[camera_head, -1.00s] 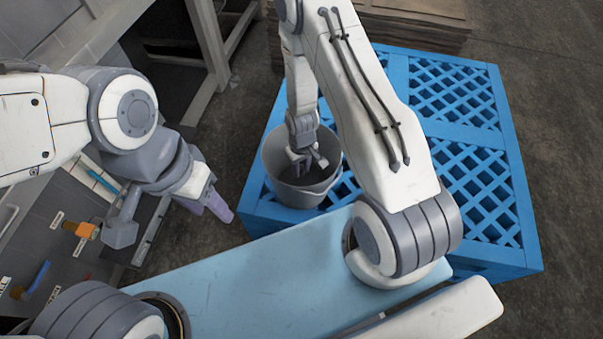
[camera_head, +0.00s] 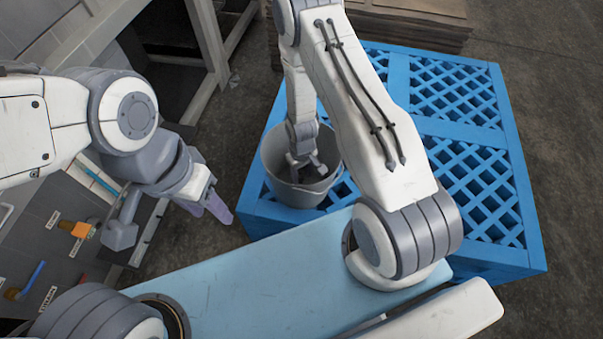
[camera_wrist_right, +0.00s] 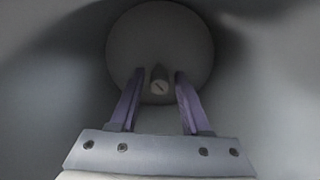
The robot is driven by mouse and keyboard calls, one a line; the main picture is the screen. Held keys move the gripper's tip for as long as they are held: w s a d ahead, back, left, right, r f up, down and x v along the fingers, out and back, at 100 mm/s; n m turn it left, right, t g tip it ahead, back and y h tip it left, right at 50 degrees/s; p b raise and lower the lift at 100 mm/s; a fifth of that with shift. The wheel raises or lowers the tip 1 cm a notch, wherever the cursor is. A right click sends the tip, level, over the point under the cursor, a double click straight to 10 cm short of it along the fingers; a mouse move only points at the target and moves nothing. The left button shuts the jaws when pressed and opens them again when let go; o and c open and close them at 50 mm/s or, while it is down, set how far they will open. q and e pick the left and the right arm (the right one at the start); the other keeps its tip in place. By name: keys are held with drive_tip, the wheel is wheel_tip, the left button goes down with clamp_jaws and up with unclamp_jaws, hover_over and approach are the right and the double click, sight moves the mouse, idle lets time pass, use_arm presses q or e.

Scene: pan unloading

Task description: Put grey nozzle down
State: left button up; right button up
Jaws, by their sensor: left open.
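A grey bucket (camera_head: 325,187) stands on the blue pallet. My right gripper (camera_head: 307,170) reaches down inside it. In the right wrist view, the purple fingers of my right gripper (camera_wrist_right: 157,88) are spread apart. A small dark grey nozzle (camera_wrist_right: 159,82) shows between the fingertips, over the round bucket bottom (camera_wrist_right: 159,30), with a visible gap on each side. The bucket hides the nozzle in the head view. My left gripper (camera_head: 218,207) is open and empty, left of the bucket and above the floor.
The blue pallet (camera_head: 463,165) is bare to the right of the bucket. A grey panel with an orange item (camera_head: 80,229) and a blue-handled tool (camera_head: 36,277) lies at the left. Stacked brown sheets (camera_head: 420,20) stand behind the pallet.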

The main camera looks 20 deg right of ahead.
drive_tip(key=shift+r, duration=0.1)
drive_tip(key=shift+r+p, duration=0.3)
wheel_tip(320, 180, up, 11)
drive_tip(key=p, duration=0.4)
wheel_tip(320, 180, up, 9)
drive_tip(key=n, duration=0.1)
hover_over(301, 175)
drive_tip(key=a, duration=0.5)
drive_tip(key=s+a+r+n, duration=0.2)
drive_tip(key=s+a+r, duration=0.2)
drive_tip(key=s+r, duration=0.5)
drive_tip(key=s+a+r+n+y, duration=0.1)
drive_tip(key=s+a+r, duration=0.3)
drive_tip(key=s+r, duration=0.6)
drive_tip(key=shift+s+n, duration=0.2)
drive_tip(key=shift+n, duration=0.3)
